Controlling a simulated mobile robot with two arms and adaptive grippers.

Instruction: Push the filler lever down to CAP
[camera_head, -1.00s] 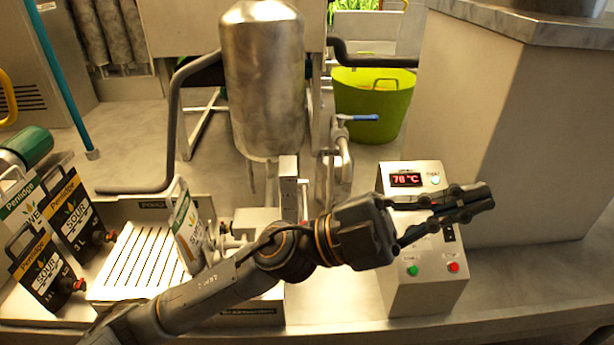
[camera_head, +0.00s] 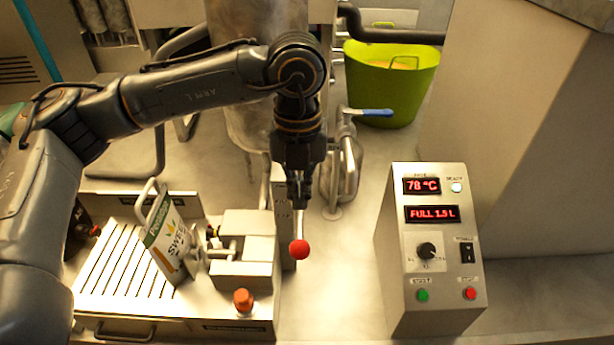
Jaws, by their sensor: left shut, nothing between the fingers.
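The filler lever ends in a red ball knob (camera_head: 299,250), beside an upright labelled plate (camera_head: 284,225) on the metal filler block (camera_head: 245,240). My left gripper (camera_head: 298,203) is shut and empty, pointing down just above the knob at the lever's rod. I cannot tell whether its tips touch the rod, and the gripper hides part of the lever and plate. The labels on the plate are too small to read. A "SWE…" pouch (camera_head: 165,238) stands tilted at the filler's spout, left of the block. My right gripper is not in view.
A control box (camera_head: 437,260) at the right shows 78 °C and FULL 1.5 L. An orange-red knob (camera_head: 243,299) sits at the filler's front. A steel tank (camera_head: 250,120) and blue-handled valve (camera_head: 365,112) stand behind. The counter between filler and control box is clear.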

